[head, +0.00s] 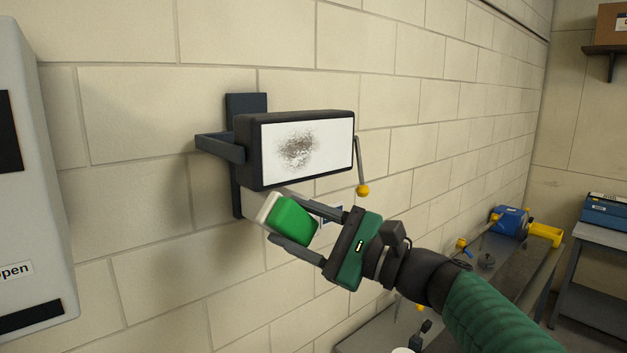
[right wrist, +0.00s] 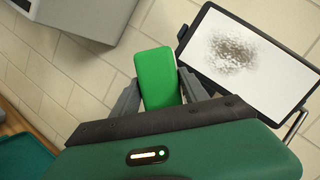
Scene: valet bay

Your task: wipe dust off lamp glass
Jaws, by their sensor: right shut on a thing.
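The lamp (head: 246,150) is a dark box on a wall bracket (head: 240,105), with a white glass (head: 335,146) facing out. A brown-grey dust patch (head: 297,149) lies around the middle of the glass. The glass and its dust also show at the right wrist view's upper right (right wrist: 232,52). My right gripper (head: 296,224) is shut on a green block with a pale face (head: 292,219), held just below the lamp and apart from the glass. The block also shows between the fingers in the right wrist view (right wrist: 157,78). My left gripper is not in view.
A thin lever with a yellow knob (head: 362,190) hangs at the lamp's right side. A grey cabinet (head: 28,180) stands at the left. A bench (head: 495,265) with a blue and yellow tool (head: 511,221) runs along the wall at lower right.

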